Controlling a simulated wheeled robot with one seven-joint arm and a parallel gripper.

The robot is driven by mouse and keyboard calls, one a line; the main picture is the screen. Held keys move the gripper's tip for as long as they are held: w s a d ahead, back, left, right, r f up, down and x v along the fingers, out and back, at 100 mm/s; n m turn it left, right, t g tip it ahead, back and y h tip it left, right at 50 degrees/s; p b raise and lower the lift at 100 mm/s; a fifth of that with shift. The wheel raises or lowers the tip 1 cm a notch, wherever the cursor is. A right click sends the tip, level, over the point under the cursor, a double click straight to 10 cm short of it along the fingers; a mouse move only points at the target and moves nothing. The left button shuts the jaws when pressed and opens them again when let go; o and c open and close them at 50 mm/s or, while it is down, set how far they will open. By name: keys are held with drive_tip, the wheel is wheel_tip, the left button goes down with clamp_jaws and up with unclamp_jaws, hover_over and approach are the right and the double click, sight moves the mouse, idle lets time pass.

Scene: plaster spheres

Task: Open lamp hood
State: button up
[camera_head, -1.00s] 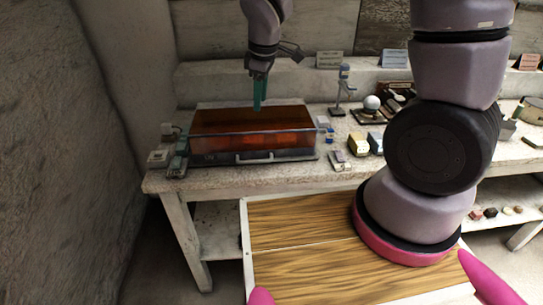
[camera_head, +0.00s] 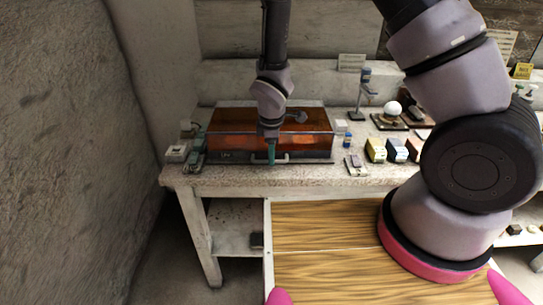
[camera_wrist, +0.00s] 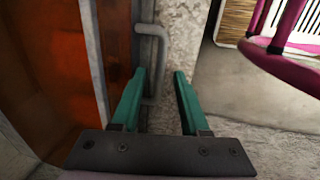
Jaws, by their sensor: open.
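The lamp hood (camera_head: 225,120) is a translucent orange-brown box with a grey frame, closed on the bench. A grey bar handle runs along its front edge; in the wrist view the handle (camera_wrist: 152,62) stands upright in the picture. My gripper (camera_head: 271,158) is at the hood's front, by the handle. In the wrist view my gripper (camera_wrist: 162,75) has its two green fingers apart, with the handle's end close to the left finger. I cannot tell whether they touch. The wrist hides part of the hood's front in the head view.
The stone-topped bench (camera_head: 310,178) has a clear strip along its front. A small device (camera_head: 192,148) stands left of the hood. A stand (camera_head: 362,95), a white sphere (camera_head: 392,108) and small blocks (camera_head: 376,149) are to the right.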

drive_tip(key=shift+w+f, duration=0.15)
drive_tip(key=shift+f, duration=0.55)
clamp_jaws()
idle(1.0)
